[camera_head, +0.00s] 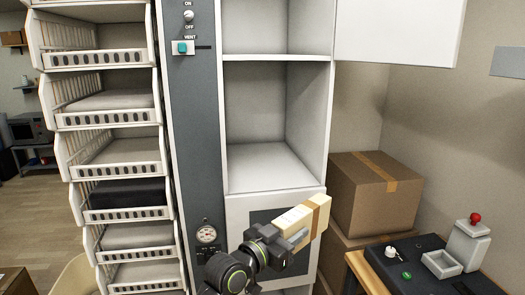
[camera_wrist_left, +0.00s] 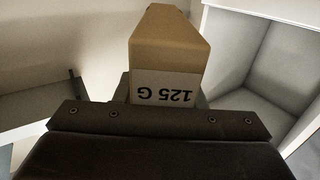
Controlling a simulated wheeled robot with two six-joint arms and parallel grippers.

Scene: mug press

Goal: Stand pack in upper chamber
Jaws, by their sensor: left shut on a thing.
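My left gripper (camera_head: 284,247) is shut on a cream pack with a brown band (camera_head: 313,215), held tilted in front of the cabinet's lower front. In the left wrist view the pack (camera_wrist_left: 168,55) stands out beyond the gripper, with "125 G" upside down on its label. The cabinet's upper chamber (camera_head: 272,163) is open and empty, with a shelf (camera_head: 275,58) across it. The pack is below and outside the chamber's floor edge. The upper door (camera_head: 395,30) is swung open to the right. My right gripper is not in view.
A closed lower door (camera_head: 238,210) with a dark pane lies behind the pack. A grey panel with a gauge (camera_head: 206,234) and stacked bins (camera_head: 118,152) stand at left. A cardboard box (camera_head: 372,200) and a bench with a red-knobbed device (camera_head: 468,245) are at right.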

